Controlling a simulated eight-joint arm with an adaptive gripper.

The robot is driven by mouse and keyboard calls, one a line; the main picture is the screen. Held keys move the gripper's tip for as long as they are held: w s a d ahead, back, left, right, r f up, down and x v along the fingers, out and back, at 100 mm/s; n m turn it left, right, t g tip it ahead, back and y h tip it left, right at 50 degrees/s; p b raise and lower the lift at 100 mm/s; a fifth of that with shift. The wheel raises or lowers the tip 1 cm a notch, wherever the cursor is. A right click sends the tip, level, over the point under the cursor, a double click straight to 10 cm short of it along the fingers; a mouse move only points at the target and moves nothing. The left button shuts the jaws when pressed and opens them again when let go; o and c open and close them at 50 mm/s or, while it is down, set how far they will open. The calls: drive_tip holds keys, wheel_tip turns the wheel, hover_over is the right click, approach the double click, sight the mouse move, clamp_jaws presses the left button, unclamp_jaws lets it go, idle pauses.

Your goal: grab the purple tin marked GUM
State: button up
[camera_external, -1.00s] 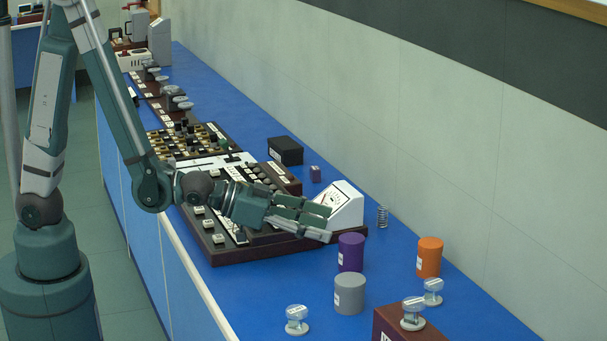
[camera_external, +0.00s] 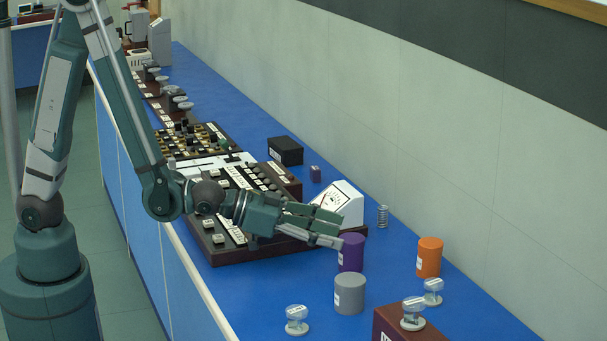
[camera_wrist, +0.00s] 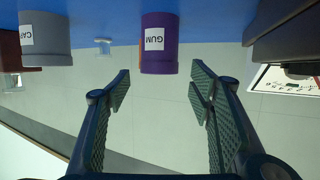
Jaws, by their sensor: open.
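The purple tin (camera_external: 351,256) stands upright on the blue bench, between the white meter and the grey tin. In the wrist view the purple tin (camera_wrist: 159,52) appears upside down with a white GUM label, centred beyond the gap between my fingers. My gripper (camera_external: 338,228) is open and empty, reaching level toward the tin from the left. In the outside view its fingertips overlap the tin's top left edge; contact cannot be told there. In the wrist view my gripper (camera_wrist: 160,80) shows its fingers spread wide, with the tin ahead of the tips.
A grey tin (camera_external: 350,294) stands in front of the purple one, and an orange tin (camera_external: 429,258) to its right. A white meter (camera_external: 338,204) and a dark control panel (camera_external: 228,250) lie close by my gripper. A small spring (camera_external: 383,216) stands behind.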

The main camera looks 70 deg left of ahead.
sight(351, 238)
drive_tip(key=shift+w, duration=0.2)
drive_tip(key=b+x, duration=0.1)
drive_tip(key=x, duration=0.2)
drive_tip(key=shift+w+d+f, duration=0.15)
drive_tip(key=shift+f, duration=0.1)
drive_tip(key=shift+w+d+f+b, duration=0.1)
drive_tip(key=shift+w+d+b, duration=0.2)
drive_tip(key=shift+w, duration=0.35)
drive_tip(key=c, duration=1.1)
drive_tip(key=shift+o, duration=0.2)
drive_tip(key=shift+r+p, duration=1.7)
drive_tip(key=shift+r, duration=3.3)
